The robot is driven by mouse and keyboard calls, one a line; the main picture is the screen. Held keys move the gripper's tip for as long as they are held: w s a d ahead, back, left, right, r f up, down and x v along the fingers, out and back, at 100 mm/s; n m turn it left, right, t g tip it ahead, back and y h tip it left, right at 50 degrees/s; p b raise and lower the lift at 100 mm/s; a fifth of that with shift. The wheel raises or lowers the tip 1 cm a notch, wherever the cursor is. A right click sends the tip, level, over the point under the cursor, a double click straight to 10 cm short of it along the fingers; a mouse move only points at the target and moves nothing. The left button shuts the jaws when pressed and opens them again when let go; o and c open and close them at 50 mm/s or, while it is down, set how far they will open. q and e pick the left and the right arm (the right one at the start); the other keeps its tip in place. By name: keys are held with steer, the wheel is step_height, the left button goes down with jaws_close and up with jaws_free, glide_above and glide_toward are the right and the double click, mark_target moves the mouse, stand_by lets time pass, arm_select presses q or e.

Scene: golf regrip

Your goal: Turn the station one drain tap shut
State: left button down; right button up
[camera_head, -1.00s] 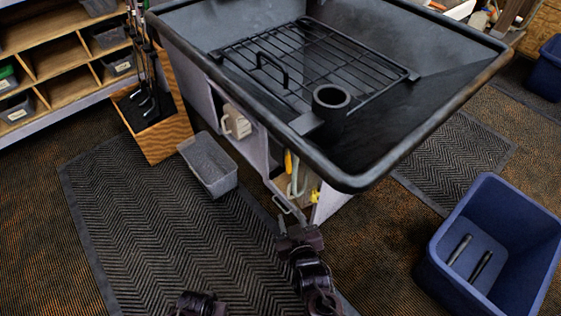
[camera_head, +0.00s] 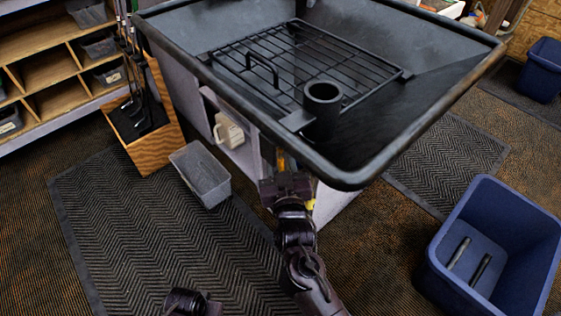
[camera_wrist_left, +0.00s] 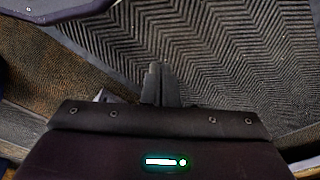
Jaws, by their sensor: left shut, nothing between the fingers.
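The station is a black basin (camera_head: 420,140) on a light cabinet with an open front. Under the basin, a yellow-orange piece (camera_head: 281,160) and a small yellow piece (camera_head: 311,204) show beside my right gripper; I cannot tell which is the drain tap's handle. My right gripper (camera_head: 284,180) is at the cabinet opening, just below the basin rim, and covers most of the pipework there. Its fingers are hidden, so its opening and any contact do not show. My left gripper (camera_wrist_left: 158,70) is shut and empty above the dark ribbed mat.
A grey bin (camera_head: 201,175) stands on the mat (camera_head: 150,235) left of the cabinet. A blue tub (camera_head: 440,260) with two dark rods stands at the right. A wooden club box (camera_head: 150,140) is at the left. The basin rim overhangs my right gripper.

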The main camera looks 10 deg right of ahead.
jaws_close()
stand_by(0.4)
